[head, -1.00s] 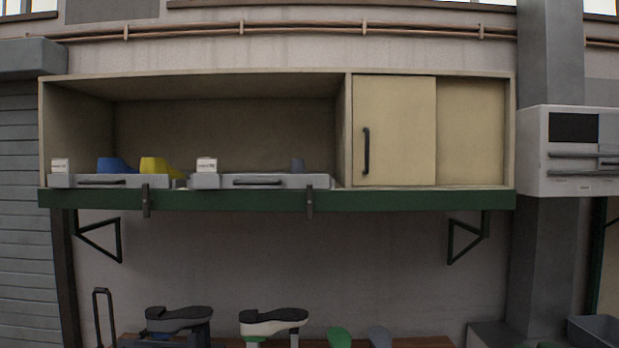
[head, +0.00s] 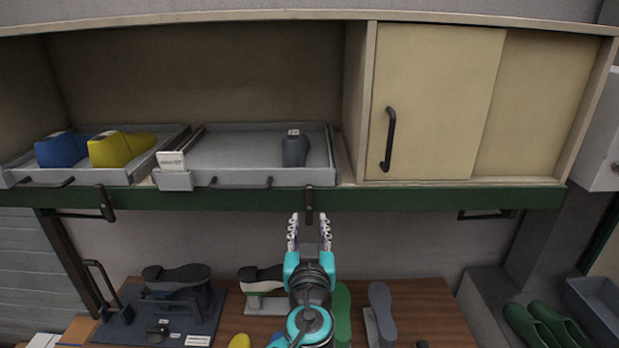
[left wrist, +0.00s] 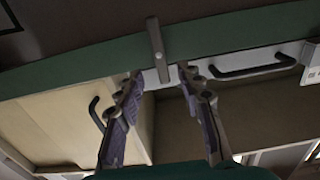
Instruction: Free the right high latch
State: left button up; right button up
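The right high latch (head: 309,203) is a dark narrow bar on the front of the green shelf edge (head: 420,197). It stands upright, its top end in front of the right grey tray (head: 192,180). My left gripper (head: 309,222) is just below the latch in the head view, with its fingers pointing up, apart and empty. In the left wrist view, the latch (left wrist: 157,48) lies between and beyond the two open fingertips (left wrist: 160,80). I cannot tell whether they touch it. My right gripper is not in view.
A second latch (head: 105,203) sits farther left by the left tray (head: 20,180). The sliding door (head: 440,100) stands at the right. Below, a wooden bench (head: 430,310) holds shoe forms and a dark stand. The wall between shelf and bench is mostly clear.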

aim_at(309, 204)
pick_arm(q)
jog(key=w, duration=0.7)
jog(key=shift+r+p, duration=0.1)
jog(key=shift+p, duration=0.2)
jog(key=shift+s, duration=0.1)
grip_shut()
